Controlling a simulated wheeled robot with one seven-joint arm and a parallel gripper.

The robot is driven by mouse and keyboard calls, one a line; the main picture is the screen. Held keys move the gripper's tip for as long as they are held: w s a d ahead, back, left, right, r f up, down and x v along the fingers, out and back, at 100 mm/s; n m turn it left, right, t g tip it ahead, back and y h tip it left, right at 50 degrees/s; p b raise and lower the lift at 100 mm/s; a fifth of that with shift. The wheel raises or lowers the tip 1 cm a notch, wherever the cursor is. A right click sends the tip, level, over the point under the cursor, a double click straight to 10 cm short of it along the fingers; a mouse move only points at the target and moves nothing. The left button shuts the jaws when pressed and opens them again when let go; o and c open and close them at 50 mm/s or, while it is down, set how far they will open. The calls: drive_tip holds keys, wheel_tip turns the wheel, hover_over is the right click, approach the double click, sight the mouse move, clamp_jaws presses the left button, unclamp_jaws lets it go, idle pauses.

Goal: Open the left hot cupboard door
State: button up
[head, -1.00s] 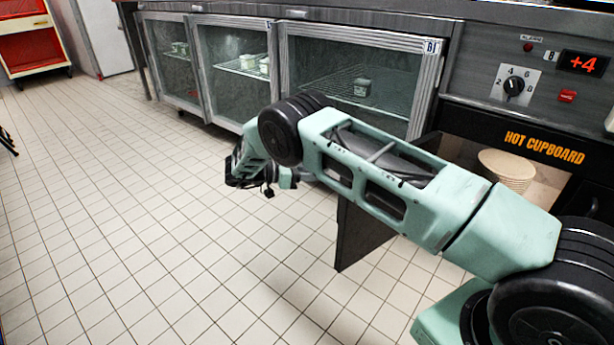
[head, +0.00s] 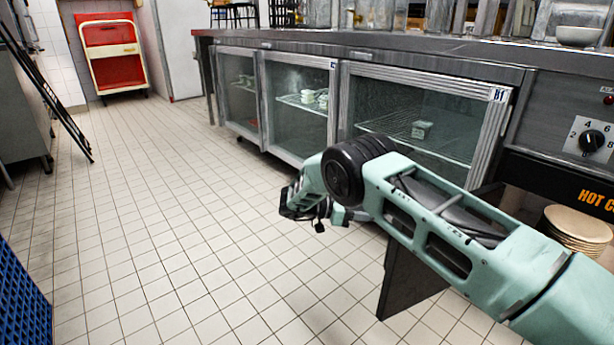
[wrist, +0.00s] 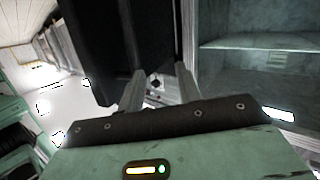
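The left hot cupboard door, a dark panel (head: 408,278), stands swung out from the hot cupboard (head: 545,180) below my forearm. My arm hides its upper part and hinge side. The opening behind it shows a stack of pale plates (head: 575,228). My gripper is left of the door in the head view, its fingers not clear there. In the wrist view my gripper (wrist: 160,70) has its two fingers apart with nothing seen held between them. A dark panel (wrist: 115,45), which looks like the door, lies beyond the fingers; I cannot tell whether they touch it.
Glass-fronted cabinets (head: 415,115) line the counter behind my arm. A control panel with a dial (head: 591,140) is at the right. The tiled floor (head: 200,230) is open to the left. A blue crate (head: 22,300) is at lower left, a red cart (head: 112,55) farther back.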

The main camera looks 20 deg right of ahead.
wheel_tip(320, 180, up, 9)
drive_tip(key=p, duration=0.9)
drive_tip(key=shift+r, duration=0.2)
drive_tip(key=shift+r+p, duration=0.1)
drive_tip(key=shift+p, duration=0.25)
